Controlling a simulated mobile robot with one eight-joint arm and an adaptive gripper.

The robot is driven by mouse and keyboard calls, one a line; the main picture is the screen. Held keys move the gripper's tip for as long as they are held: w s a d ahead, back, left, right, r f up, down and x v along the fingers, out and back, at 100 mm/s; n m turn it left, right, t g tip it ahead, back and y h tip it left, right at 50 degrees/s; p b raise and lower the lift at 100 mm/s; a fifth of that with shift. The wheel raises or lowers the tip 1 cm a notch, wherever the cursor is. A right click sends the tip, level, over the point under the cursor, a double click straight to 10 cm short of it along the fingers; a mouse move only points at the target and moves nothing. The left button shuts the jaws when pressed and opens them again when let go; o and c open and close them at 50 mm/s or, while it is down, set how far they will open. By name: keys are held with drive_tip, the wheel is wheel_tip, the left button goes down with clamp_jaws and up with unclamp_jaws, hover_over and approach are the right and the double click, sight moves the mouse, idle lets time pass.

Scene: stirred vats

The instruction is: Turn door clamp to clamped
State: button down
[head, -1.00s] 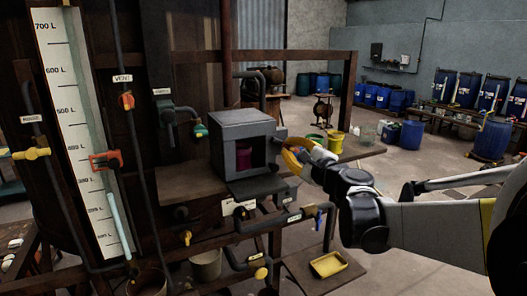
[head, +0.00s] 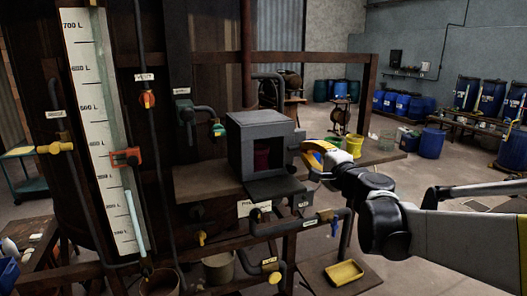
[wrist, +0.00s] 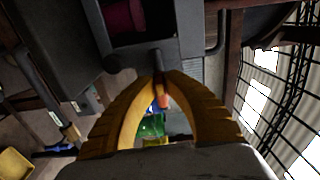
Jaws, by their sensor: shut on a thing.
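The grey box (head: 240,150) stands on a shelf with its front open, and a dark pink container (head: 262,156) shows inside. A dark flat panel (head: 276,189), which may be its door, juts out below the opening. My gripper (head: 305,150) is at the box's right side, with yellow fingers. In the wrist view, my gripper (wrist: 161,78) has its fingertips together on the end of a small grey lever, the door clamp (wrist: 157,61), beside the box wall. A round grey knob (wrist: 118,62) is left of the lever. The clamp is largely hidden in the head view.
A level gauge (head: 105,130) and pipes with valves stand left of the box. A yellow tray (head: 344,273) sits low in front. A yellow tub (head: 354,145) is behind my gripper. Blue drums (head: 395,102) stand far back right.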

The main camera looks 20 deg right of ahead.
drive_tip(key=c, duration=1.4)
unclamp_jaws()
drive_tip(key=shift+c, duration=0.2)
drive_tip(key=s, duration=1.2)
drive_tip(key=shift+d, duration=0.25)
